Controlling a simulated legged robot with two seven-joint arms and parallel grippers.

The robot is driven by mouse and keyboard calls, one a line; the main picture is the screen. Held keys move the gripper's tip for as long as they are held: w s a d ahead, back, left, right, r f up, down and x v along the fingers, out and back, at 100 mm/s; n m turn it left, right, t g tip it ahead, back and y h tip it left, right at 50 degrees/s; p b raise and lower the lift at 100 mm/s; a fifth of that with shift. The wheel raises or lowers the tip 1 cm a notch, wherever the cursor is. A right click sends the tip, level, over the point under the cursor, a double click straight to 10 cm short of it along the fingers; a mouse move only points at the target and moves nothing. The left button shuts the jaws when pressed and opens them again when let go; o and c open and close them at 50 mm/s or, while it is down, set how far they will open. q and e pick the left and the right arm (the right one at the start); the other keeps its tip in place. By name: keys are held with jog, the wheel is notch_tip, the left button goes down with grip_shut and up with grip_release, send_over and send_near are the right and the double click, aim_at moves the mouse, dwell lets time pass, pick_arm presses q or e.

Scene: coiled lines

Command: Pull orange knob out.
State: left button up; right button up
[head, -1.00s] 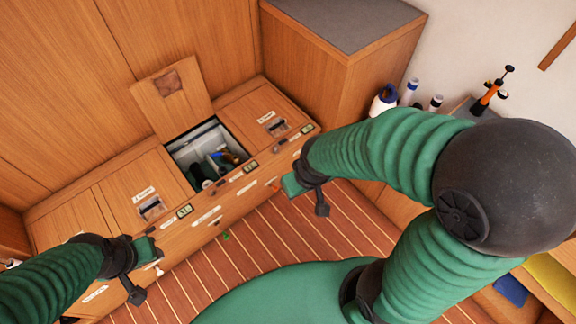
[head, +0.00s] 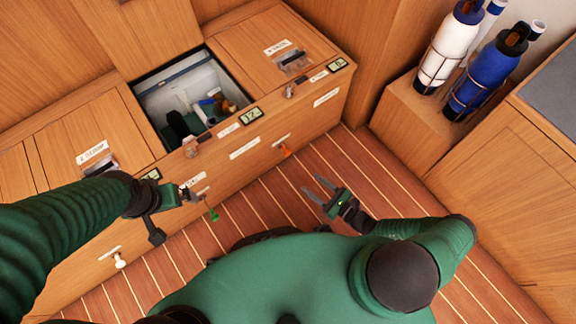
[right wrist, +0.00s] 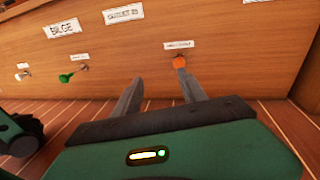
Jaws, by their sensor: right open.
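The orange knob (head: 285,150) sits on the front face of the wooden bench, below a small white label. In the right wrist view the orange knob (right wrist: 179,61) appears just beyond the tip of the right-hand finger. My right gripper (head: 311,187) is open and empty over the floor, its fingers pointing toward the bench front. The right wrist view shows its two spread fingers (right wrist: 160,77), with the knob not between them. My left gripper (head: 190,191) is near the bench front at left; its jaws are unclear.
A green knob (head: 213,215) and a white knob (head: 120,261) are farther left on the bench front. The bench top has an open compartment (head: 190,92) with items inside. Bottles (head: 448,45) stand in a wooden holder at right. The striped floor (head: 370,175) before the bench is clear.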

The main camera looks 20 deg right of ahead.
jog(key=w+a+f+m+h+b, duration=0.1)
jog(key=w+b, duration=0.2)
jog(key=w, duration=0.2)
jog(key=w+a+f+m+t+h+b, duration=0.1)
jog(key=w+a+b, duration=0.1)
jog(key=w, duration=0.4)
jog(key=w+a+f+m+t+h+b, duration=0.1)
jog(key=w+b, duration=0.2)
jog(key=w, duration=0.3)
jog(key=shift+w+a+f+b, duration=0.1)
jog(key=shift+a+f+b, duration=0.15)
jog(key=shift+a+b, duration=0.15)
pick_arm(q)
jog(key=s+x, duration=0.2)
jog(key=x, duration=0.8)
jog(key=shift+s+a+f, duration=0.15)
jog(key=shift+f, duration=0.2)
pick_arm(e)
grip_shut()
